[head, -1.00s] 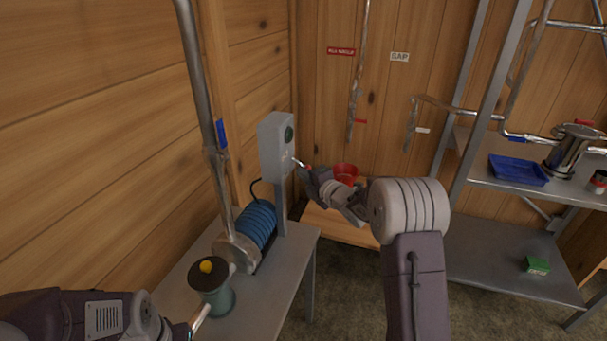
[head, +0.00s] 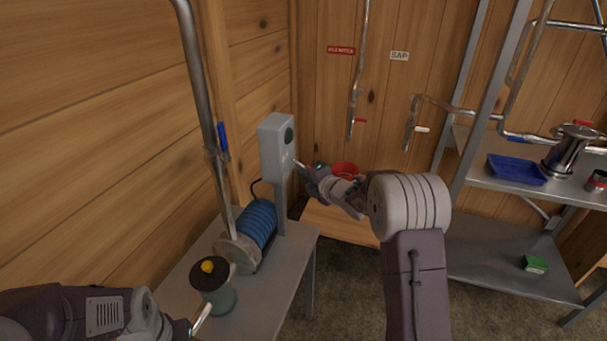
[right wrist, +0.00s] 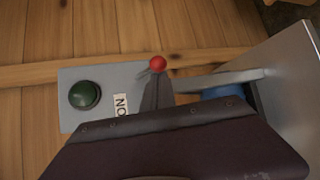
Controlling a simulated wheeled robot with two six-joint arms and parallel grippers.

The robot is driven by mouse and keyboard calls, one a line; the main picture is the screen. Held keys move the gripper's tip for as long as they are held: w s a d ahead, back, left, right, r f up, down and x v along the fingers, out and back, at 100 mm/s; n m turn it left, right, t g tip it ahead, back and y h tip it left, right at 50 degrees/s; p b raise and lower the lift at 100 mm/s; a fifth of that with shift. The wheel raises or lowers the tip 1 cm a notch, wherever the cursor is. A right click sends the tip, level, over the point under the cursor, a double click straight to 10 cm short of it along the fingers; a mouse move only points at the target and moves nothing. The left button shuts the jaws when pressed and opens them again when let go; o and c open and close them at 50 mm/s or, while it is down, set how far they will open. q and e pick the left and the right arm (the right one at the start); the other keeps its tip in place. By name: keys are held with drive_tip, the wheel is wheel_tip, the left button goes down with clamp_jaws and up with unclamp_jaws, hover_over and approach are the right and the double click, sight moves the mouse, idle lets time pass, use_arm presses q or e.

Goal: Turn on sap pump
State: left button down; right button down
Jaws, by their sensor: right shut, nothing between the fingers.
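A grey switch box (head: 272,160) stands on a post at the far end of the small table. A dark green round lamp or button (head: 289,135) is on its face; it also shows in the right wrist view (right wrist: 84,95), near an "ON" label (right wrist: 121,105). A lever's red ball knob (right wrist: 157,63) shows just beyond my fingertips there. The blue ribbed pump (head: 259,224) sits below the box. My right gripper (head: 302,166) is shut and empty, close to the box's front; contact with the lever is unclear. My left gripper (head: 202,318) is low at the table's near edge.
A vertical pipe (head: 200,85) rises by the pump. A red bucket (head: 345,170) is behind my right gripper. A metal shelf (head: 510,265) with a blue tray (head: 516,170) is at the right.

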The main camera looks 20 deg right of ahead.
sight(303, 166)
wheel_tip(303, 166, up, 4)
drive_tip(key=n+g+h+p, duration=0.1)
drive_tip(key=g+h+p, duration=0.1)
drive_tip(key=p, duration=0.6)
drive_tip(key=n+g+h+p, duration=0.2)
drive_tip(key=g+h+p, duration=0.1)
drive_tip(key=p, duration=0.5)
drive_tip(key=shift+d+r+n, duration=0.1)
drive_tip(key=shift+n, duration=0.2)
drive_tip(key=shift+r+p, duration=0.85)
drive_tip(key=shift+p, duration=0.15)
drive_tip(key=shift+r, duration=0.1)
